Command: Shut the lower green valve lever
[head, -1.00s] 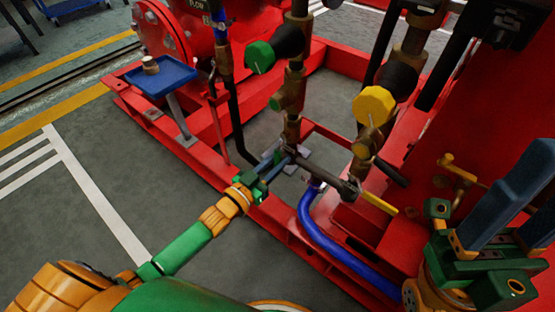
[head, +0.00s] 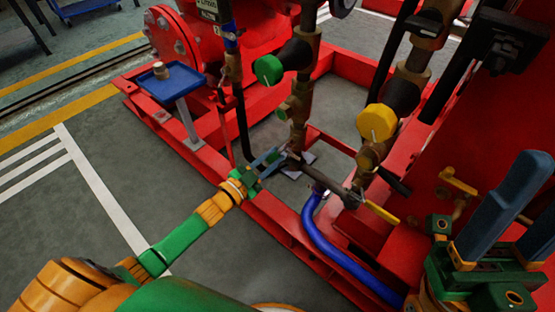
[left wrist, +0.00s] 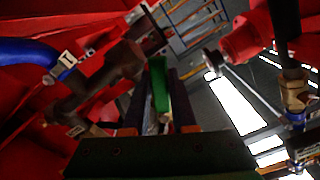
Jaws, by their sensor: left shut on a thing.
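The green lever (left wrist: 160,88) stands between the two dark fingers of my left gripper (left wrist: 166,100) in the left wrist view. In the head view my left gripper (head: 274,160) is at the low pipework, shut on that lever, which its fingers mostly hide there. The lever's valve sits by the foot of the brass-coloured vertical pipe (head: 298,130), at the horizontal pipe (head: 328,180). My right gripper (head: 522,215) is at the lower right, its blue fingers apart and empty.
A green knob (head: 268,69) and a yellow knob (head: 376,122) stand above. A yellow lever (head: 382,213) and a blue hose (head: 320,240) lie to the right. The red frame (head: 275,225) runs below my left gripper. Grey floor (head: 130,160) is clear at left.

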